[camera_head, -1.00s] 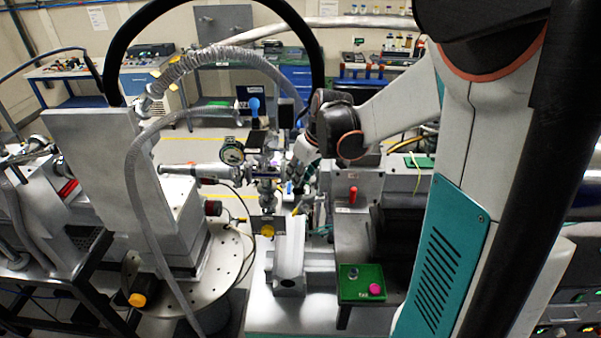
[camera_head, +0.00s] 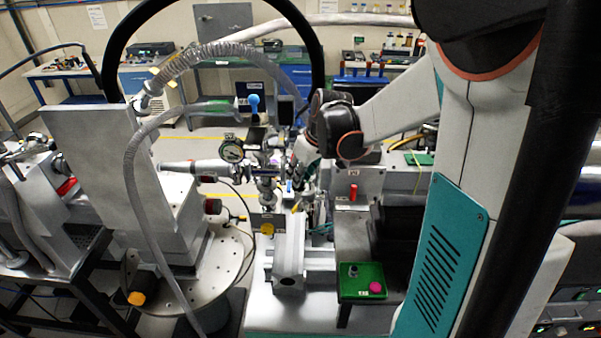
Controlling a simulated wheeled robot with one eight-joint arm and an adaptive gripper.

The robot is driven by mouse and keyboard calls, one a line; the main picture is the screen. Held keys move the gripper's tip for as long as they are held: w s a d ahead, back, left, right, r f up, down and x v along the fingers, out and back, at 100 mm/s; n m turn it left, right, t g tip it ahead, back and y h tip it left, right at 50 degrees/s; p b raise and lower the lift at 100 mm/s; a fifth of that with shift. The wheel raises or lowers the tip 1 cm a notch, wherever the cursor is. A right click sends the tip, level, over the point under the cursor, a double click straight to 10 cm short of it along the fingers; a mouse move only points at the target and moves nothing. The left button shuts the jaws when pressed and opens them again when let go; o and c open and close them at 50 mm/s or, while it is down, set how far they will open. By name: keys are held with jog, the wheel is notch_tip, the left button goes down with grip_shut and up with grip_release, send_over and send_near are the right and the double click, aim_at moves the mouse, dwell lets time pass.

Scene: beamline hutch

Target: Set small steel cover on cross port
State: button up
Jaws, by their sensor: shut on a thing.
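The steel cross port (camera_head: 266,178) is part of the upright vacuum fitting stack at the middle of the view, right of a round dial gauge (camera_head: 231,150). My gripper (camera_head: 296,189) is small in the view, pointing down just right of this stack. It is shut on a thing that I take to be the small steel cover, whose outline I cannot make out. My wrist and the fittings partly hide the area between the jaws. I cannot tell whether the held thing touches the port.
A grey metal block (camera_head: 290,262) stands in front of my gripper. A green box with a pink button (camera_head: 375,287) is at its right. A ribbed hose (camera_head: 135,180) and a tall grey plate (camera_head: 90,165) stand at the left. A blue knob (camera_head: 253,103) rises behind the stack.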

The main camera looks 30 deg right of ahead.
jog(key=o, duration=1.1)
jog(key=shift+o, duration=0.2)
jog(key=v, duration=0.7)
jog(key=shift+r, duration=0.3)
